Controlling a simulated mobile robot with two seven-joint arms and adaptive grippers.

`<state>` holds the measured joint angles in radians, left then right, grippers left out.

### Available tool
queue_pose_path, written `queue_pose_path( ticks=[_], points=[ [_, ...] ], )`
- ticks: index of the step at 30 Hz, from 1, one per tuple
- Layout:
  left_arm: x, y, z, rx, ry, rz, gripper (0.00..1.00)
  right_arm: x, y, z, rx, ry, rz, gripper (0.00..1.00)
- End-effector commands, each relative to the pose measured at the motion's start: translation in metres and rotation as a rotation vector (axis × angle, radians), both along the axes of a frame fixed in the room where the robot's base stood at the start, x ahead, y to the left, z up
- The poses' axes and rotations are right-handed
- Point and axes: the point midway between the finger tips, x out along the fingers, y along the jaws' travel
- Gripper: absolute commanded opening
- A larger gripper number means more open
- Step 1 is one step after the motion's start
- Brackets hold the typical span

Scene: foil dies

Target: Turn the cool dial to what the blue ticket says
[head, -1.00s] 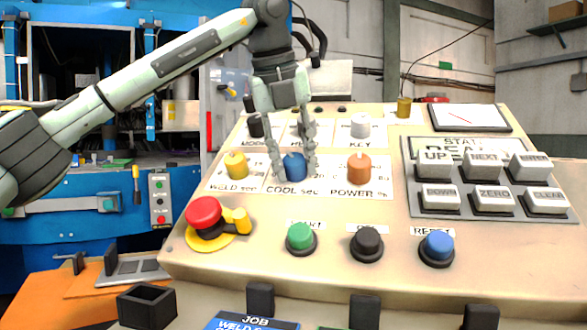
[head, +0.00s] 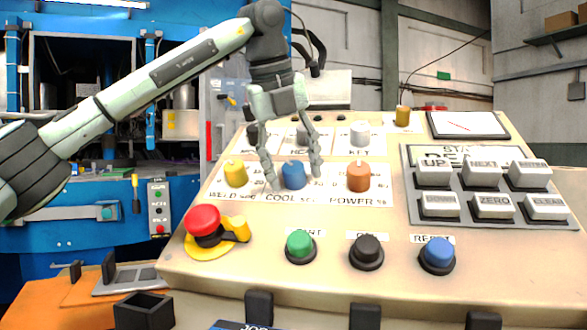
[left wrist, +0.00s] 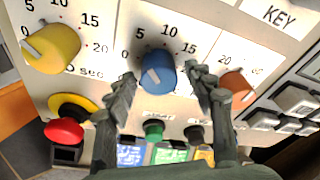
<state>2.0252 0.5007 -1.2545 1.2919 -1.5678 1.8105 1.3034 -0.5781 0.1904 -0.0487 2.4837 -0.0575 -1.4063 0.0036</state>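The blue cool dial (head: 294,175) sits between yellow and orange dials on the sloping panel. My left gripper (head: 293,182) is open over it, one finger on each side. In the left wrist view the blue dial (left wrist: 157,70) stands between the spread fingertips (left wrist: 160,77), with gaps visible on both sides. A white mark on its cap points toward the lower left; its exact reading is unclear. Printed numbers 5, 10 and 15 show above it. The blue ticket (head: 240,325) is mostly cut off in the head view; in the left wrist view (left wrist: 131,156) its writing is unreadable. My right gripper is out of view.
The yellow weld dial (head: 236,174) and orange power dial (head: 358,177) stand close on either side. A red emergency button (head: 203,219) and green (head: 300,245), black (head: 366,250) and blue (head: 437,254) buttons lie nearer. A keypad (head: 490,218) is at right.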

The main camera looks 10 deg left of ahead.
Motion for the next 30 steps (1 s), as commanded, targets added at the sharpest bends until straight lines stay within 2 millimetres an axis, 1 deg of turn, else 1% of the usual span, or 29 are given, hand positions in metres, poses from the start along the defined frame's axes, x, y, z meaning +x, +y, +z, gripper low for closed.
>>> queue_pose_path(
  ticks=[7, 11, 14, 21, 24, 27, 30],
  points=[
    [-0.001, 0.0, 0.0, 0.001, 0.001, -0.001, 0.54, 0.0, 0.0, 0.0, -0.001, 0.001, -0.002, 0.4],
    [-0.005, 0.0, 0.011, 0.0, -0.001, -0.001, 0.54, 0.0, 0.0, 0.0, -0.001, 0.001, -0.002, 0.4],
    [-0.012, 0.002, 0.027, -0.001, -0.001, -0.002, 0.54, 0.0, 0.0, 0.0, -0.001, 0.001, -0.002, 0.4],
    [-0.034, 0.008, 0.074, 0.0, -0.001, -0.001, 0.54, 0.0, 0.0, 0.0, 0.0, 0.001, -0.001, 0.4],
    [-0.042, 0.01, 0.089, 0.0, -0.001, -0.001, 0.54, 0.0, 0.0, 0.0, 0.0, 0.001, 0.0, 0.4],
    [-0.046, 0.011, 0.1, 0.0, -0.001, -0.001, 0.54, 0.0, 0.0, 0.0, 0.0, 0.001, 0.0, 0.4],
    [-0.05, 0.012, 0.106, 0.0, 0.001, -0.001, 0.54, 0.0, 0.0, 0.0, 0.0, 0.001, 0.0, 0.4]
  ],
)
